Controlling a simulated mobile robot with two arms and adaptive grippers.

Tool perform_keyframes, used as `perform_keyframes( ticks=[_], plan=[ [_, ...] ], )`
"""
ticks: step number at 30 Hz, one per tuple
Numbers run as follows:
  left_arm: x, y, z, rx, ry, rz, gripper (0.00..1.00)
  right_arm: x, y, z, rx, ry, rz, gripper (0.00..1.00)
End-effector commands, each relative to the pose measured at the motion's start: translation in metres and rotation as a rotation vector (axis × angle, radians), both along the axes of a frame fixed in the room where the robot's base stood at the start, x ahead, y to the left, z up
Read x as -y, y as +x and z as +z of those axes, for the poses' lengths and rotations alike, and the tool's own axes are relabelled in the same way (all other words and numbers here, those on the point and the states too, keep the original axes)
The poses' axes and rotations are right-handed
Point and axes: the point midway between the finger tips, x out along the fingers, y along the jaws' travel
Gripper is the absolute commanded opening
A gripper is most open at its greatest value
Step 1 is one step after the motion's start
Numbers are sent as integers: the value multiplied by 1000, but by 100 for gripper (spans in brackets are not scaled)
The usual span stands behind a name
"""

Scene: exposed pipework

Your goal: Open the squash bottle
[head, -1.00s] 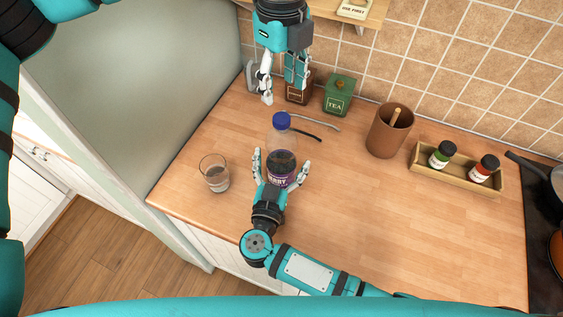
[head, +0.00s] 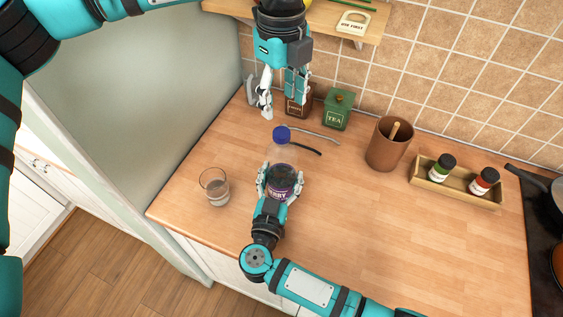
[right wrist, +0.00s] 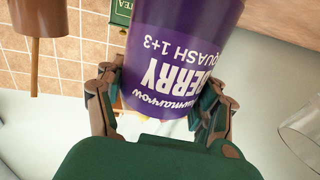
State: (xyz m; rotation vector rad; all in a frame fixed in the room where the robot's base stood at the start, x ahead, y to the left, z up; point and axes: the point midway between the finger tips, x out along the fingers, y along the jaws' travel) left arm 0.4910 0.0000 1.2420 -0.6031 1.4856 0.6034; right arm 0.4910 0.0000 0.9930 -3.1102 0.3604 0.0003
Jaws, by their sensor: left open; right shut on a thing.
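The squash bottle (head: 281,179) has a clear body with dark liquid, a purple label and a blue cap (head: 281,133). It stands on the counter near its front edge, with the cap on. My right gripper (head: 279,187) is shut on the bottle's lower body, one finger on each side. In the right wrist view the purple label (right wrist: 178,65) appears upside down between the fingers. My left gripper (head: 281,100) is open and empty, pointing down beyond the bottle, above and behind the cap and in front of the canisters.
A glass (head: 215,187) stands left of the bottle. A green tea canister (head: 338,110), a brown canister (head: 299,106), a brown pot (head: 387,146) and a jar tray (head: 457,188) line the back. A shelf (head: 336,20) overhangs the wall. The right-hand counter is clear.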

Motion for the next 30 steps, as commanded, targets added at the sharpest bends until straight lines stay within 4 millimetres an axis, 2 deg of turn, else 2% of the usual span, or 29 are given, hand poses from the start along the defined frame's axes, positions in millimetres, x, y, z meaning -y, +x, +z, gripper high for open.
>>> perform_keyframes(
  ticks=[4, 8, 30],
  plan=[
    [0, 0, 0, -1, -1, -124, 51, 0, 0, 0, 0, 0, 0, 0],
    [1, -1, -1, -1, 0, -359, 51, 0, 0, 0, 0, 0, 0, 0],
    [2, -1, 0, -1, -2, -2018, 51, 0, 0, 0, 0, 0, 0, 0]
  ],
)
